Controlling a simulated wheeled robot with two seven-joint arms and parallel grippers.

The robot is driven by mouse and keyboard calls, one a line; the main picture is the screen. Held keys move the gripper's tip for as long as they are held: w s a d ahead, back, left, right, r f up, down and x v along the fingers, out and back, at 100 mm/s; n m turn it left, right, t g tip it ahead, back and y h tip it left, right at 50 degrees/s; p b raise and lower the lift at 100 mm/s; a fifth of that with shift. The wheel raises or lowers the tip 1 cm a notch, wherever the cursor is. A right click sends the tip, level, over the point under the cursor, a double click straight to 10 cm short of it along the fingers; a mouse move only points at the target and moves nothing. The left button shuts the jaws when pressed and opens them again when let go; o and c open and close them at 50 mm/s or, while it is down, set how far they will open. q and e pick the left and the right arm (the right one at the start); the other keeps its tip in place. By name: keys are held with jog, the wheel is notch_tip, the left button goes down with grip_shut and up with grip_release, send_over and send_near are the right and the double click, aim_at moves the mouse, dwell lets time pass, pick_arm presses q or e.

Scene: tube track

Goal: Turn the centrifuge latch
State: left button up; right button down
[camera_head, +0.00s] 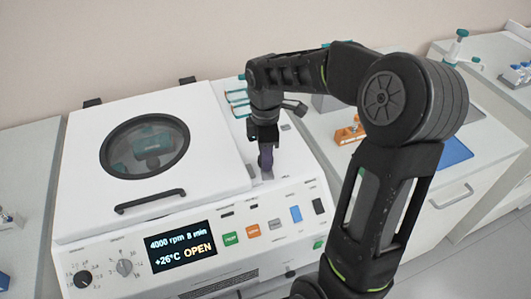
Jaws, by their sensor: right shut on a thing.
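The white centrifuge (75,225) stands on the left bench with its lid (220,140) lying down and a round dark window (145,147) in it. Its display (182,248) reads 4000 rpm, 8 min, +26°C and OPEN. My right gripper (266,168) points down at the top panel, just right of the lid's right edge. It is shut on the latch, which its dark fingers mostly hide, so I cannot tell the latch's angle. My left gripper is out of view.
A black handle (150,201) crosses the lid's front. Knobs (124,267) and coloured buttons (253,231) line the front panel. Teal-capped items (237,97) stand behind my right gripper. An orange rack (349,132) and a blue mat (454,151) lie on the right bench.

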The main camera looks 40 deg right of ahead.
jog(key=shift+n, duration=1.2)
jog(key=c, duration=0.9)
grip_release()
jog(key=shift+o, duration=0.2)
notch_tip(320, 180, up, 8)
jog(key=shift+f+b, duration=0.1)
jog(key=shift+b, duration=0.25)
